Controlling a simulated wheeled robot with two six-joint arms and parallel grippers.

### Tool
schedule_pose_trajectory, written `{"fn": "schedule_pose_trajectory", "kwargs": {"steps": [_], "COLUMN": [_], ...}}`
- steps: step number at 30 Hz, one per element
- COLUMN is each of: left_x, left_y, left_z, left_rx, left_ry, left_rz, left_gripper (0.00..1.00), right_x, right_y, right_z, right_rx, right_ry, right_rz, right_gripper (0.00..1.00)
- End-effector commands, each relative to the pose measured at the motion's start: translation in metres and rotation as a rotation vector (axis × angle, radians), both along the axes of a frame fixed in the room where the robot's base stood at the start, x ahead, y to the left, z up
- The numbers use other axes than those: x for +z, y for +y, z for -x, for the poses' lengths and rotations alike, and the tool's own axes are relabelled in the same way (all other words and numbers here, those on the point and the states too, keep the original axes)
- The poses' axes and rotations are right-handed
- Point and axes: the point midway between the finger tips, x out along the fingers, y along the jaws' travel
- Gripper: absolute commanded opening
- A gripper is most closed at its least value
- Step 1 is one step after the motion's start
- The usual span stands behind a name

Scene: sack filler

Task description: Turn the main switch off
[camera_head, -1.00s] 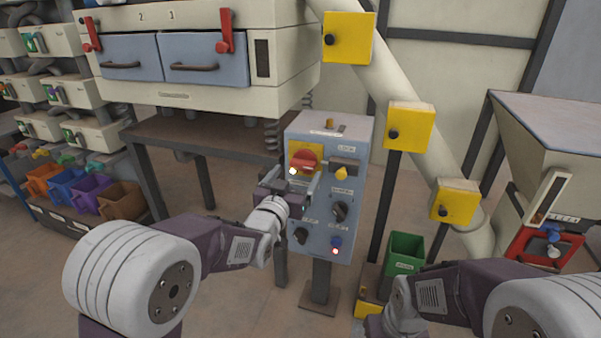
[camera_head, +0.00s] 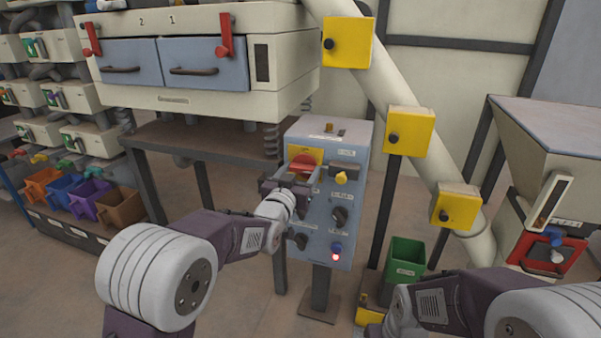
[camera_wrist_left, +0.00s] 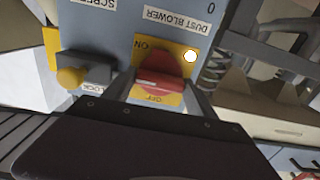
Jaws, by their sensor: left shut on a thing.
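The main switch is a red rotary knob (camera_head: 303,163) on a yellow plate, high on the left of the grey-blue control box. The gripper body hides part of the plate. Of my right arm only links show at lower right; its fingers are not visible.
Beside the main switch is a yellow knob (camera_head: 341,177). Below are black knobs (camera_head: 340,216) and a blue button with a red lamp (camera_head: 336,249). The cream machine (camera_head: 200,85) overhangs at left.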

Motion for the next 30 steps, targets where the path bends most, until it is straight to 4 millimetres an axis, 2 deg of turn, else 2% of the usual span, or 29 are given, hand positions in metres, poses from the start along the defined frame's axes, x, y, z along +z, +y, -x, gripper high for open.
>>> {"fn": "schedule_pose_trajectory", "kwargs": {"steps": [11, 30], "left_x": [-0.001, -0.001], "left_y": [0.0, 0.0], "left_z": [0.0, 0.0], "left_rx": [0.0, 0.0], "left_ry": [0.059, 0.247], "left_rz": [0.183, 0.758], "left_gripper": [0.25, 0.25], "right_x": [-0.004, -0.012], "right_y": [0.0, 0.0], "right_z": [0.0, 0.0], "right_rx": [0.0, 0.0], "right_ry": [0.0, 0.0], "right_rz": [0.0, 0.0], "right_gripper": [0.36, 0.36]}}
